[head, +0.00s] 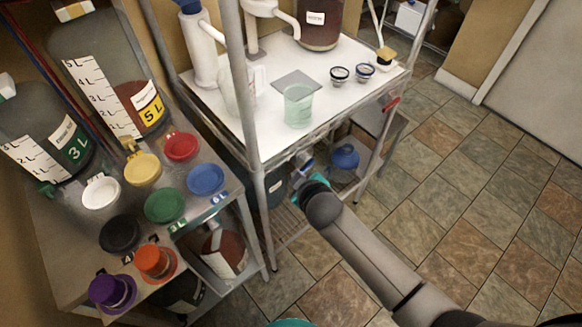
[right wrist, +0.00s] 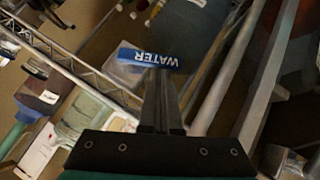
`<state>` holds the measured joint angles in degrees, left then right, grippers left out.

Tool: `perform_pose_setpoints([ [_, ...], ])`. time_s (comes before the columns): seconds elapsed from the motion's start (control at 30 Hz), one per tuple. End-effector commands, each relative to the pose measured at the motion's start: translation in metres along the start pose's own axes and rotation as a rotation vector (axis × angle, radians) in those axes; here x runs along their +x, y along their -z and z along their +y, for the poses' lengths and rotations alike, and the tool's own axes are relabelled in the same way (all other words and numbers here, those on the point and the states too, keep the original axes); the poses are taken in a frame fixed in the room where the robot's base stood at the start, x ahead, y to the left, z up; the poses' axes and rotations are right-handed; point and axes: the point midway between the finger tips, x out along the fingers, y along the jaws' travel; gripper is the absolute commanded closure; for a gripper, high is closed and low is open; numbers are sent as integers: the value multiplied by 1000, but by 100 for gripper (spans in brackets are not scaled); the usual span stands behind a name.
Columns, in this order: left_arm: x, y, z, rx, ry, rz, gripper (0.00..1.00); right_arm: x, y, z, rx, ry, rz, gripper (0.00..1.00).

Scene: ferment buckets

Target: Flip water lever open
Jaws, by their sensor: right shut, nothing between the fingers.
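The water lever's blue label (right wrist: 150,57), with white letters reading WATER, shows in the right wrist view just beyond my fingertips. A small blue and white piece (head: 306,163) under the table's front edge in the head view seems to be the same label. My right gripper (right wrist: 161,78) is shut and empty, its fingers together and pointing at the label. In the head view the right gripper (head: 300,177) is partly hidden by its own wrist. I cannot tell whether the fingertips touch the lever. The lever's body is mostly hidden. My left gripper is not in view.
A white-topped table (head: 255,108) with a green beaker (head: 298,108) stands above the gripper. Its metal leg (head: 264,222) is close on the left. A shelf with colored lids stands at left. A blue round object (head: 344,157) is behind. The tiled floor at right is clear.

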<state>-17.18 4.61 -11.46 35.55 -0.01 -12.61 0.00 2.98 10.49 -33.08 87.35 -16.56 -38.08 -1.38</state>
Motion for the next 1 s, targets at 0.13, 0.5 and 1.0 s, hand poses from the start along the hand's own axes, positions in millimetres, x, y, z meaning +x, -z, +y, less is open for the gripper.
perform_pose_setpoints([
  [0.13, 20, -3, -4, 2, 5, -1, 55, 8, -14, -4, -91, -94, -1, 100],
  [0.5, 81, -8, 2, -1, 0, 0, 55, 22, -29, -10, -308, -312, -1, 100],
  [1.0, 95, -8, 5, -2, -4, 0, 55, 20, -27, -5, -399, -401, 0, 100],
])
